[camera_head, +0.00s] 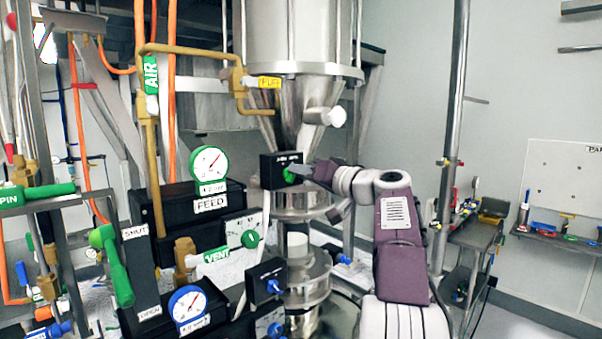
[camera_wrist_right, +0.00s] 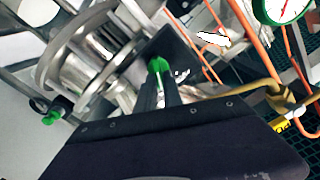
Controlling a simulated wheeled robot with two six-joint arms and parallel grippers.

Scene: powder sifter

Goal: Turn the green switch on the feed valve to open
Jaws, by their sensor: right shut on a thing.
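The green switch (camera_head: 290,174) sits on a black valve box (camera_head: 268,172) below the steel hopper cone in the head view. My right gripper (camera_head: 298,171) reaches it from the right and is shut on the switch. In the right wrist view the green switch (camera_wrist_right: 157,65) shows at the tips of my right gripper's fingers (camera_wrist_right: 158,78), in front of the dark plate of the box (camera_wrist_right: 178,48). The fingers partly cover the switch, so its exact angle cannot be told. My left gripper is not in view.
A green lever (camera_head: 115,265) is at the lower left, between SHUT and OPEN labels. A lower black box (camera_head: 266,281) with a blue knob sits under the valve. A steel pole (camera_head: 455,100) rises behind my right arm.

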